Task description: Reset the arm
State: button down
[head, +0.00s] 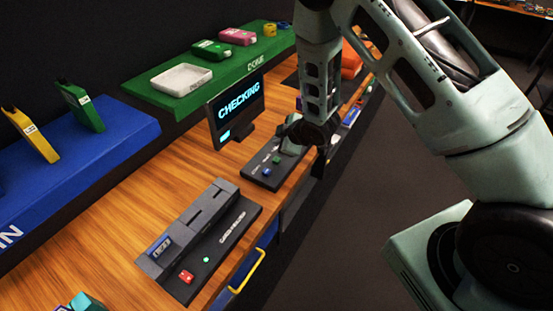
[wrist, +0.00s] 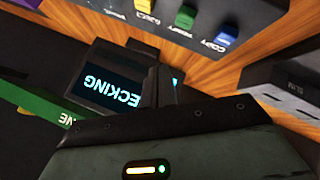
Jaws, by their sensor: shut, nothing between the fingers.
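My gripper (wrist: 165,88) shows in the wrist view with its dark fingers together and nothing between them. It is in front of the monitor (wrist: 105,80), whose cyan text appears upside down there. In the head view the monitor (head: 236,110) reads "CHECKING" and stands on the wooden bench. My arm reaches down from the top, and its end is over or beside a dark button panel (head: 262,172) with small coloured buttons. The arm hides part of that panel, and the fingertips are hard to make out. I cannot tell whether they touch anything.
A grey device (head: 200,225) with a red and a green button stands on the bench (head: 130,215). A green shelf (head: 165,100) holds a white tray and several coloured items. A blue shelf (head: 85,160) holds yellow and green tagged items. The floor (head: 350,230) right of the bench is clear.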

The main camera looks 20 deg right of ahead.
dwell(0.4)
jog(key=s+a+r+m+g+b, duration=0.4)
jog(key=s+a+r+b, duration=0.25)
jog(key=s+a, duration=0.5)
jog(key=s+r+g+h+b, duration=0.1)
jog(key=s+g+b, duration=0.1)
jog(key=s, duration=1)
jog(key=s+r+g+h+b, duration=0.1)
jog(key=s+r+g+b, duration=0.1)
jog(key=s, duration=1)
jog(key=shift+s+r+m+g+b, duration=0.3)
jog(key=shift+m+g+b, duration=0.1)
jog(key=shift+b, duration=0.45)
